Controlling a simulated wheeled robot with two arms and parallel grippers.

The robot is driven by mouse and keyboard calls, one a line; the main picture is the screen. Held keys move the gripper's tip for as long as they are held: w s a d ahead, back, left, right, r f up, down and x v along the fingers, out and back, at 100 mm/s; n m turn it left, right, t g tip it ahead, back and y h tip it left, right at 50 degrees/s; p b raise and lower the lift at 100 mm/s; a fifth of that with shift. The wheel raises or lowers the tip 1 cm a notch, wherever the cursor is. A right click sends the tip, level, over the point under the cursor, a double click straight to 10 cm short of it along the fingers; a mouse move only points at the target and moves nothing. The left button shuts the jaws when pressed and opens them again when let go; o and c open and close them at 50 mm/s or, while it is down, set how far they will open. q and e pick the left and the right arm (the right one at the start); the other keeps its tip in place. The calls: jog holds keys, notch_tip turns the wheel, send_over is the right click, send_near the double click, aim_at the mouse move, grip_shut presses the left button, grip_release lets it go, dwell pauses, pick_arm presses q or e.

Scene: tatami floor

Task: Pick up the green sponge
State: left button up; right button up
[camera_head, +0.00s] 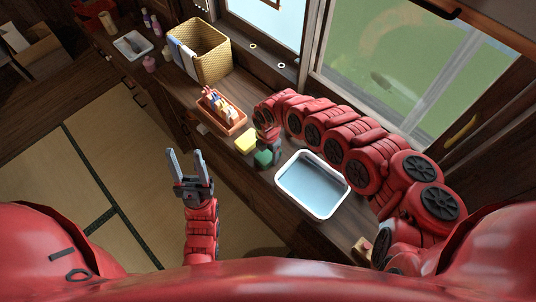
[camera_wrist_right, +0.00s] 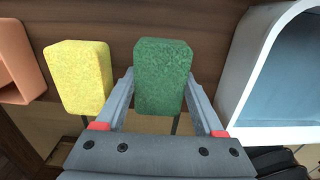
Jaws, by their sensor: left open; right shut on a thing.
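The green sponge (camera_head: 263,158) is on the wooden counter, between the yellow sponge (camera_head: 245,141) and the white tray. In the right wrist view the green sponge (camera_wrist_right: 163,77) stands between the two fingers of my right gripper (camera_wrist_right: 162,95), which is shut on it. In the head view the right gripper (camera_head: 269,143) is mostly hidden by its own arm. The yellow sponge also shows in the right wrist view (camera_wrist_right: 78,75), left of the fingers and apart from them. My left gripper (camera_head: 187,163) is open and empty, over the tatami floor.
A white tray (camera_head: 346,190) with a blue inside lies right of the sponges. An orange box (camera_head: 234,126) with several utensils stands left of them, and a woven basket (camera_head: 213,55) stands farther back. The window (camera_head: 410,60) borders the counter. The tatami (camera_head: 110,150) is clear.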

aim_at(268, 154)
jog(key=shift+r, duration=0.1)
jog(key=shift+d+r+b, duration=0.1)
jog(key=shift+r+b, duration=0.3)
jog(key=shift+r, duration=0.2)
notch_tip(268, 154, up, 2)
jog(key=shift+s+r+b, duration=0.1)
jog(key=shift+s+b, duration=0.05)
jog(key=shift+b, duration=0.25)
jog(key=s, duration=0.1)
jog(key=s+a, duration=0.1)
jog(key=s+r+p, duration=0.1)
jog(key=shift+a, duration=0.35)
jog(key=s+a+p, duration=0.6)
jog(key=s, duration=0.5)
jog(key=shift+r+p, duration=0.25)
jog(key=shift+p, duration=0.05)
